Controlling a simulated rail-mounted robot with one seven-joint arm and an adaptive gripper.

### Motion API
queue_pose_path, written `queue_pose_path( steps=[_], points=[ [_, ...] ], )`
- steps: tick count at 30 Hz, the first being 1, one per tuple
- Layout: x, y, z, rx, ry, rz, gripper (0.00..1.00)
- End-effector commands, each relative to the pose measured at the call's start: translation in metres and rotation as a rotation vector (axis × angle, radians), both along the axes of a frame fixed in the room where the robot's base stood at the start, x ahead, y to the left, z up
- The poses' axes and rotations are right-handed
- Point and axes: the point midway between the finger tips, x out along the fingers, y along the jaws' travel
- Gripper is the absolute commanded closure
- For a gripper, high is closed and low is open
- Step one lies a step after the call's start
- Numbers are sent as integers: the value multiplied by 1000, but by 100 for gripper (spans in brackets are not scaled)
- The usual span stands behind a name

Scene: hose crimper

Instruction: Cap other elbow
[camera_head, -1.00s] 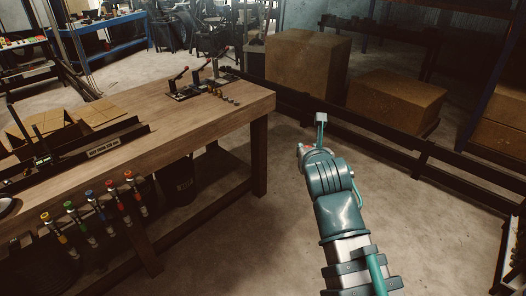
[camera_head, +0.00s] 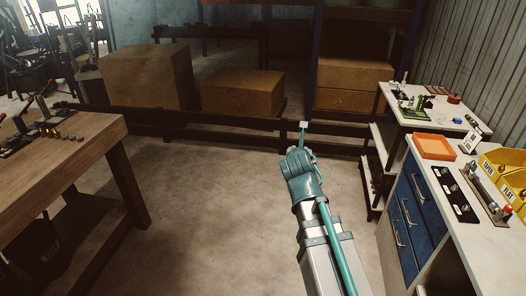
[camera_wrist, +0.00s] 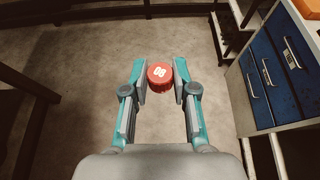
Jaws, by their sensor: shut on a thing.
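My gripper (camera_wrist: 161,78) is shut on a red round cap (camera_wrist: 159,75) with white digits on its face, held between the two fingertips above the bare floor. In the head view my arm reaches forward over the open floor between the two benches, and the cap is hidden there. I cannot pick out an elbow for certain. Small metal fittings sit on a black plate (camera_head: 455,191) and in a long holder (camera_head: 485,192) on the right bench, too small to identify.
The white bench (camera_head: 424,175) with blue drawers is at right, with an orange tray (camera_head: 435,146) and yellow bins (camera_head: 504,170). A farther white table (camera_head: 393,98) holds a green fixture (camera_head: 414,106). A wooden bench (camera_head: 75,160) stands left. The floor between is clear.

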Motion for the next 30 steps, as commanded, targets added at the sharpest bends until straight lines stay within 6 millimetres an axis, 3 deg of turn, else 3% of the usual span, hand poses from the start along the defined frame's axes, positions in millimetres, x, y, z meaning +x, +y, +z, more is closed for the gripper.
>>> queue_pose_path(
  steps=[3,14,23,30],
  points=[
    [10,-52,-15,-1,5,-93,87],
    [14,-201,-52,-1,8,-354,87],
    [-6,-323,-83,-2,10,-576,87],
    [-37,-417,-108,-2,12,-758,87]
  ],
)
